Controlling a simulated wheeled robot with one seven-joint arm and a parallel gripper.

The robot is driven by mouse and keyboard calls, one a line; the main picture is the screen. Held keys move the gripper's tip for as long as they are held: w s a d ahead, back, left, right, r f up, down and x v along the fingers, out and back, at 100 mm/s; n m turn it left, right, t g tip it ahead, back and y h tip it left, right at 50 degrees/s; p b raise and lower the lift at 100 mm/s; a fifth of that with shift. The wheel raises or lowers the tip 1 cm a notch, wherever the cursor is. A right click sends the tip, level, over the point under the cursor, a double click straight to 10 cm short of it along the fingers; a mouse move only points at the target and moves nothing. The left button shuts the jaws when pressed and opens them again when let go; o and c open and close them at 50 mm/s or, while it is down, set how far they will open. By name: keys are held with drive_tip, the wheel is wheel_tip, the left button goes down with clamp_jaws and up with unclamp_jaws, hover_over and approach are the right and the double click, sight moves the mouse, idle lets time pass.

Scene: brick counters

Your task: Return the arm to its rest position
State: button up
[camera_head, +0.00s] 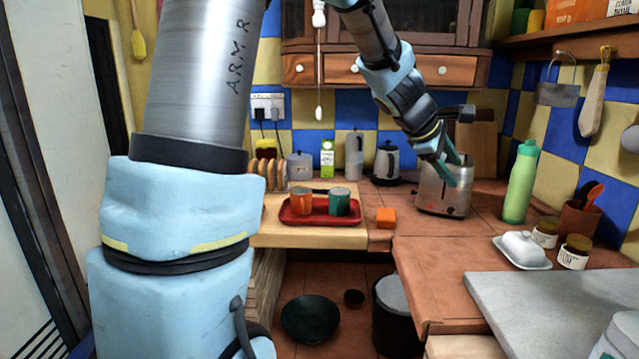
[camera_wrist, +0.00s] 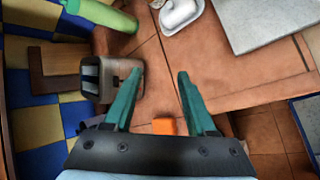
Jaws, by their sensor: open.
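My arm reaches out over the brick counter from the upper middle of the head view. My gripper (camera_head: 453,172) hangs in front of the metal toaster (camera_head: 445,190), with its teal fingers pointing down. In the wrist view my gripper (camera_wrist: 157,88) is open, its two fingers wide apart with nothing between the tips. The toaster (camera_wrist: 108,78) shows just left of the left finger there. An orange block (camera_head: 386,217) sits on the counter left of the toaster. In the wrist view the orange block (camera_wrist: 164,126) shows low between the fingers, near the gripper's base.
A red tray (camera_head: 322,221) with two cups stands left. A green bottle (camera_head: 520,183), butter dish (camera_head: 522,249), jars and a utensil pot (camera_head: 580,219) stand right. A kettle (camera_head: 387,162) stands behind. Cabinets (camera_head: 420,68) and a shelf hang above. Open counter lies in front of the toaster.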

drive_tip(key=s+a+f+m+y, duration=0.2)
drive_tip(key=s+a+f+m, duration=0.1)
drive_tip(key=a, duration=0.8)
drive_tip(key=s+a+f+m+g+y, duration=0.1)
drive_tip(key=s+a+f+m+y, duration=0.2)
drive_tip(key=a, duration=0.9)
drive_tip(key=s+a+f+m+g+y, duration=0.1)
drive_tip(key=s+a+f+m+y, duration=0.2)
drive_tip(key=s+a+f+m, duration=0.2)
drive_tip(key=s+a+f, duration=0.1)
drive_tip(key=a+f, duration=0.2)
drive_tip(key=a, duration=0.4)
drive_tip(key=shift+s+a+f, duration=0.15)
drive_tip(key=shift+a+f, duration=0.05)
drive_tip(key=shift+f, duration=0.05)
drive_tip(key=shift+d, duration=0.1)
